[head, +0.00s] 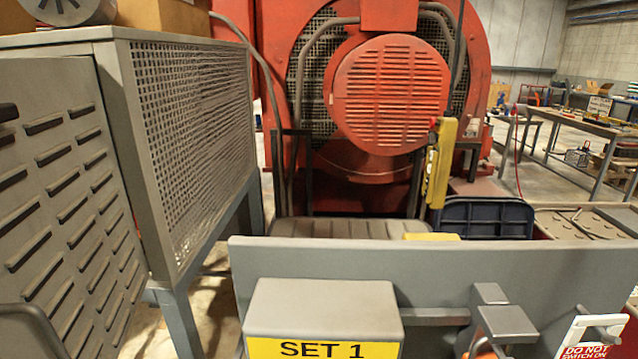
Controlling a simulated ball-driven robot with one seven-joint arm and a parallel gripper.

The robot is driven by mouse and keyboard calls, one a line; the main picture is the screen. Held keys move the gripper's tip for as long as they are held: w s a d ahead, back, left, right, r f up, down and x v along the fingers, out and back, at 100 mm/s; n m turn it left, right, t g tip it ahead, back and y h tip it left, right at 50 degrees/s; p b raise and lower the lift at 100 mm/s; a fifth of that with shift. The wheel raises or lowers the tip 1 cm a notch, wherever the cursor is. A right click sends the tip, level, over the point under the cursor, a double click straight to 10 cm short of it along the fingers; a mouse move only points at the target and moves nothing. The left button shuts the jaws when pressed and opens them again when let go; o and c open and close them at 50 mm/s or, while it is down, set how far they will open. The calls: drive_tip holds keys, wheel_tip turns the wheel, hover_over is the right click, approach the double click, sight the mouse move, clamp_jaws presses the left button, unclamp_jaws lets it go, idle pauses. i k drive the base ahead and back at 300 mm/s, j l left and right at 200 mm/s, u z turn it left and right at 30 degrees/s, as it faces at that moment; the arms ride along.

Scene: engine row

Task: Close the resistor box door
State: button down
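A grey box with a mesh side (195,130) stands on legs at the left; I take it to be the resistor box. A grey louvred panel (60,190), which looks like its door, fills the face toward me and runs off the left picture edge. Its right edge lies along the box's corner post. Its left edge is out of view, so I cannot tell how far the door stands open. A small black part (8,113) shows at the left edge; I cannot tell whether it is a handle. My gripper is not in view.
A grey panel (560,270) with a "SET 1" box (322,315) spans the front right. A "DO NOT SWITCH ON" tag (588,340) hangs near levers. A red engine (390,95) stands behind. Little floor shows between box and panel. Tables (585,125) stand far right.

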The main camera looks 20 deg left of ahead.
sight(74, 272)
drive_tip(key=i+l+u, duration=0.15)
drive_tip(key=u, duration=0.25)
drive_tip(key=i+l+u, duration=0.1)
drive_tip(key=l+u, duration=0.6)
drive_tip(key=u, duration=0.15)
drive_tip(key=l+u, duration=0.7)
drive_tip(key=u, duration=0.15)
